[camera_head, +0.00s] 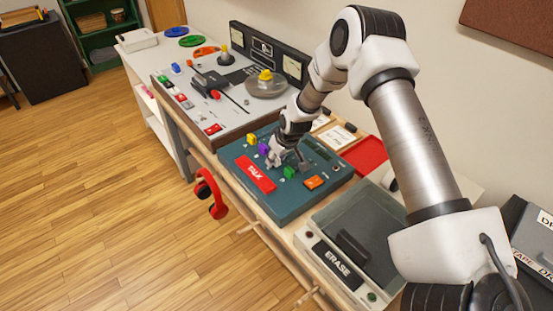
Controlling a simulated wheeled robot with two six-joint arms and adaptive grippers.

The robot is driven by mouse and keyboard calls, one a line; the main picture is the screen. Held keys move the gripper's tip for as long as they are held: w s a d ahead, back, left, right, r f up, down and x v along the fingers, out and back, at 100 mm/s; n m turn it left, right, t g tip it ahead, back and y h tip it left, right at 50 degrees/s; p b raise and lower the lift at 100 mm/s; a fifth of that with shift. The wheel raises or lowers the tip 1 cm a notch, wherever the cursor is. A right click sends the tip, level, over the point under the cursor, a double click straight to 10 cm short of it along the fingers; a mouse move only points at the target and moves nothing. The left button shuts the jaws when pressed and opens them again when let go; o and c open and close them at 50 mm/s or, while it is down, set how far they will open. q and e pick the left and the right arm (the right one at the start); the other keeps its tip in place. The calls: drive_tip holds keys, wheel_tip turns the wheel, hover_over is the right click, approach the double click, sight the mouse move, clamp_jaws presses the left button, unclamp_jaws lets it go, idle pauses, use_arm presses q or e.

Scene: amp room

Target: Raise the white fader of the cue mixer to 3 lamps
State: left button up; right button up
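The cue mixer (240,153) is a teal panel with a red TALK button (255,175) at its front. A yellow fader cap (251,139), a purple cap (263,149) and a green cap (289,172) show on it, with an orange button (314,182) near its right end. My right gripper (287,160) is low over the middle of the panel, between the purple and green caps. I cannot clearly make out the white fader there; the gripper covers that spot. Whether its fingers are shut is too small to tell. The lamps cannot be read. My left gripper is out of view.
A console (205,122) with levers and coloured buttons stands beyond the mixer. A box marked ERASE (338,262) sits on the near side. A red tray (366,155) lies behind. Red headphones (211,193) hang at the bench front. The wooden floor at left is clear.

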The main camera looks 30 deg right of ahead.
sight(291, 157)
clamp_jaws()
drive_tip(key=d, duration=0.2)
drive_tip(key=d+b, duration=0.1)
drive_tip(key=d, duration=0.1)
drive_tip(key=d+b, duration=0.1)
drive_tip(key=d, duration=0.1)
drive_tip(key=shift+w+d, duration=0.1)
drive_tip(key=shift+w, duration=0.15)
drive_tip(key=shift+o, duration=2)
unclamp_jaws()
drive_tip(key=shift+s+r, duration=0.1)
drive_tip(key=v, duration=1.2)
